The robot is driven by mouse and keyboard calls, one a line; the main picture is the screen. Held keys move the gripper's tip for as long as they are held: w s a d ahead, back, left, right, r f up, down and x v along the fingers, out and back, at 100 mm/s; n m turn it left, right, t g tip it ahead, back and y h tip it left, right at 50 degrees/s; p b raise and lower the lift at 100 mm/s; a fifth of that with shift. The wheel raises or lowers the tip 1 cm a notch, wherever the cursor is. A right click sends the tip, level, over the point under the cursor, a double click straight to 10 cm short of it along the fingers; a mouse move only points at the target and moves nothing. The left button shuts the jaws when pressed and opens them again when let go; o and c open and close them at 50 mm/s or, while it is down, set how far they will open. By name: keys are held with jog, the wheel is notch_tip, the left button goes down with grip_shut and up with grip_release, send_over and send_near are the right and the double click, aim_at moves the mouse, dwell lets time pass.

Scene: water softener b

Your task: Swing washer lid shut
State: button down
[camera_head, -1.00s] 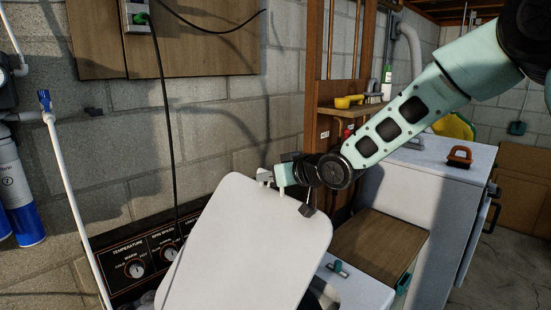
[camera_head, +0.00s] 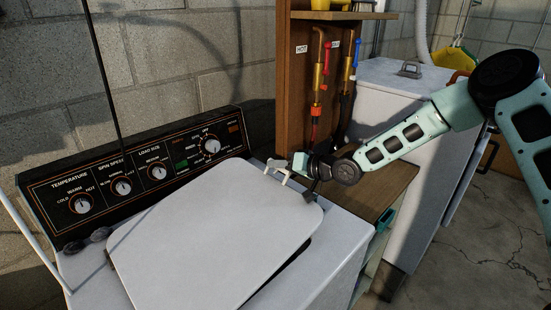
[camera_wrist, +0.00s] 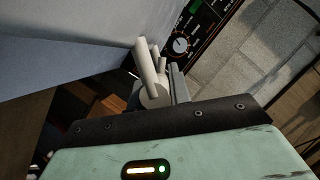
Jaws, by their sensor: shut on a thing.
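The washer lid (camera_head: 210,232) is a white panel with rounded corners, tilted low over the washer top (camera_head: 345,235). A dark gap shows under its right edge, so it is not flush there. My gripper (camera_head: 284,172) is at the lid's far right corner, shut on the lid's edge. In the wrist view, the pale fingers of my gripper (camera_wrist: 153,75) are close together beside a large pale surface, the lid (camera_wrist: 70,40). The exact grip on the edge is hard to make out. The lid hides most of the washer opening.
The control panel (camera_head: 140,175) with several knobs stands behind the lid. A wooden board with pipes and red and blue valves (camera_head: 318,85) rises behind my gripper. A brown wooden surface (camera_head: 370,190) and white cabinet (camera_head: 410,110) stand right. Floor (camera_head: 480,245) at right is clear.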

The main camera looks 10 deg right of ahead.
jog(key=shift+w+d+f, duration=0.1)
jog(key=shift+d+f, duration=0.1)
jog(key=shift+f, duration=0.8)
jog(key=c, duration=1.3)
grip_release()
jog(key=shift+a, duration=0.1)
jog(key=b+v, duration=0.2)
jog(key=v, duration=1.5)
jog(key=shift+r+b, duration=0.25)
jog(key=shift+b, duration=0.15)
